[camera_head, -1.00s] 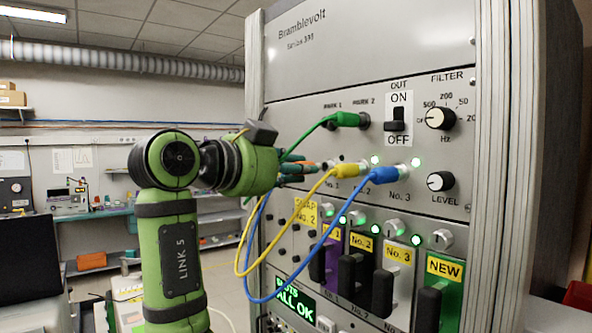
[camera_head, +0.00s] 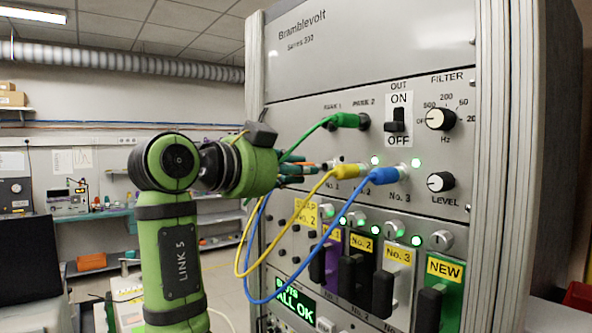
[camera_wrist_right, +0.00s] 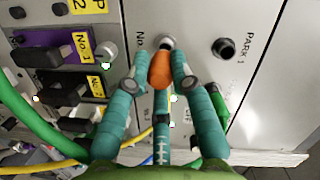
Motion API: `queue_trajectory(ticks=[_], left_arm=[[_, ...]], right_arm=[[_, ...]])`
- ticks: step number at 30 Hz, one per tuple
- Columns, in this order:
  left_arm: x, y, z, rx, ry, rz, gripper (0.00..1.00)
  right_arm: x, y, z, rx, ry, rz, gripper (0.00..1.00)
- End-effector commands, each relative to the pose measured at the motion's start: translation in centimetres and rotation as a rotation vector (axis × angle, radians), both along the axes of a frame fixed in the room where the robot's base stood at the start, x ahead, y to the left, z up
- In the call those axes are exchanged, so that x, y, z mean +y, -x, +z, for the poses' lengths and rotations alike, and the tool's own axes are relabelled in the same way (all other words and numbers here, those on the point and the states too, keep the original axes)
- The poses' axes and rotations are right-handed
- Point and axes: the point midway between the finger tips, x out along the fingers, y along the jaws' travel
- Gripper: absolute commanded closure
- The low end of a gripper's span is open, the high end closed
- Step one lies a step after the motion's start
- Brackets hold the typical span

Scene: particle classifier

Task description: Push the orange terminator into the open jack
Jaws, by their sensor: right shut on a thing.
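My right gripper (camera_head: 300,172) has teal fingers and is shut on the orange terminator (camera_wrist_right: 160,70). A bit of the terminator (camera_head: 307,164) also shows among the fingers in the head view. In the wrist view its front end points at the round metal jack (camera_wrist_right: 166,43) in the panel, close in front of it. I cannot tell whether the end touches the jack or has entered it. My left gripper is not in view.
A yellow plug (camera_head: 346,171) and a blue plug (camera_head: 385,175) sit just right of the gripper, their cables looping down. A green plug (camera_head: 348,120) is above, in PARK 2. The PARK 1 jack (camera_wrist_right: 224,48) looks empty. Slot modules with black handles (camera_head: 383,290) are below.

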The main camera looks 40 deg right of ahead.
Motion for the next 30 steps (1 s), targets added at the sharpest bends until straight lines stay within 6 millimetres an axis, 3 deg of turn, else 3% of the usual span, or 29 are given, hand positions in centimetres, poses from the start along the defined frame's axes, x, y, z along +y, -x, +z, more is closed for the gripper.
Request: queue_trajectory(ticks=[30], left_arm=[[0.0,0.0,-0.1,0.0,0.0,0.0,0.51]], right_arm=[[-2.4,0.3,0.0,-0.001,0.0,0.0,1.0]])
